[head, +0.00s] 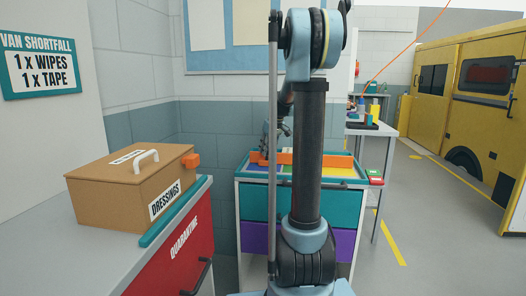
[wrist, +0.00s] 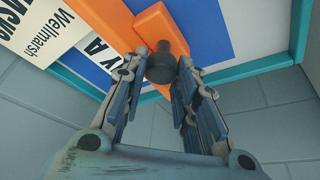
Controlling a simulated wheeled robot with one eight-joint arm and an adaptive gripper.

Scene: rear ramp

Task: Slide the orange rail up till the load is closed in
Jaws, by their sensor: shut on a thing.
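The orange rail (head: 336,161) lies across the top of the teal and purple drawer cart (head: 262,204), partly hidden behind my arm in the head view. It also shows in the wrist view (wrist: 119,20), with a dark round knob (wrist: 160,64) standing out from it. My gripper (wrist: 157,72) is shut on this knob, one finger on each side. In the head view my gripper (head: 266,151) is small and dark at the rail's left part. Coloured blue and yellow areas lie around the rail in the cart's top; the load itself is hard to make out.
A brown DRESSINGS box (head: 128,187) with a white handle stands on the grey counter (head: 102,250) at left, above a red QUARANTINE front. A workbench (head: 373,130) stands behind the cart. A yellow van (head: 470,100) is at right. Floor between cart and van is clear.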

